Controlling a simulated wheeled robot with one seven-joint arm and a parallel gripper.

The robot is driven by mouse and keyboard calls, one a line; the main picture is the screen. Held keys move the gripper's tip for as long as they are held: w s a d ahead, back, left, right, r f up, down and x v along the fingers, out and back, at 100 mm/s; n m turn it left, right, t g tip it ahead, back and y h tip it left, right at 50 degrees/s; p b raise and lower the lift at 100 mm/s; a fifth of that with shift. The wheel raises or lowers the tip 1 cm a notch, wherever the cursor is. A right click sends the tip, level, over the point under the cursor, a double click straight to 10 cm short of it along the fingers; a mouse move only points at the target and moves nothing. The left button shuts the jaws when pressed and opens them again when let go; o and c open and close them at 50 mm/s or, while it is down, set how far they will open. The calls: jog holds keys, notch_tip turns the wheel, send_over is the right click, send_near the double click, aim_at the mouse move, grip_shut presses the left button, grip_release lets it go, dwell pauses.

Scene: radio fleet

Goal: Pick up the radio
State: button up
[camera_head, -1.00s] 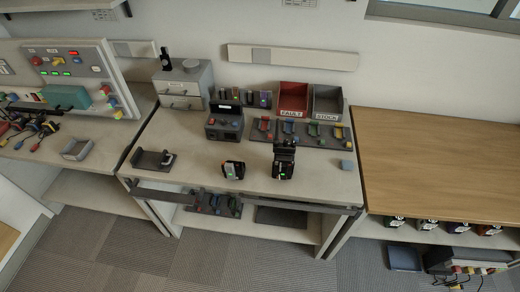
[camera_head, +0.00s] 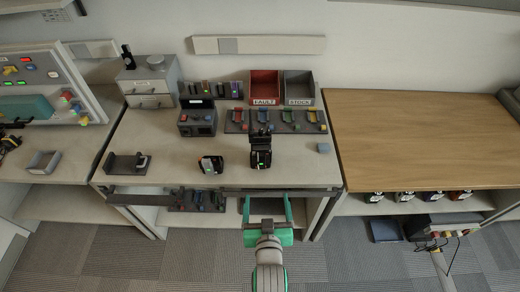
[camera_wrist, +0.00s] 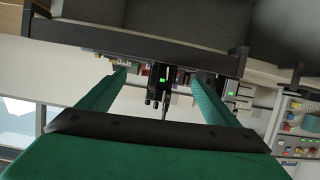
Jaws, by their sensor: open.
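A black radio (camera_head: 260,152) with a small green light stands upright near the front of the middle table. It also shows in the wrist view (camera_wrist: 156,88), where the picture is upside down, between my fingers and beyond them. A second dark device (camera_head: 210,164) with a green light and pale sides is to its left; it shows in the wrist view as a green light (camera_wrist: 230,93). My gripper (camera_head: 268,197) is open and empty, in front of the table's front edge, apart from both devices. Its green fingers point toward the table.
A front rail (camera_head: 225,192) runs along the table edge. Behind are a grey device (camera_head: 197,119), a rack of coloured items (camera_head: 276,121), a red FAULT bin (camera_head: 265,87) and a grey STOCK bin (camera_head: 299,87). A blue block (camera_head: 323,147) lies right. The wooden tabletop (camera_head: 420,140) is mostly clear.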

send_near(260, 141)
jog(key=shift+g+y, duration=0.3)
jog(key=shift+g, duration=0.1)
jog(key=x, duration=1)
jog(key=shift+w+d+r, duration=0.1)
jog(key=shift+w+d, duration=0.15)
jog(key=c, duration=1.5)
jog(key=shift+o, duration=0.2)
jog(key=shift+r, duration=0.1)
notch_tip(260, 141, up, 23)
jog(key=shift+r, duration=0.15)
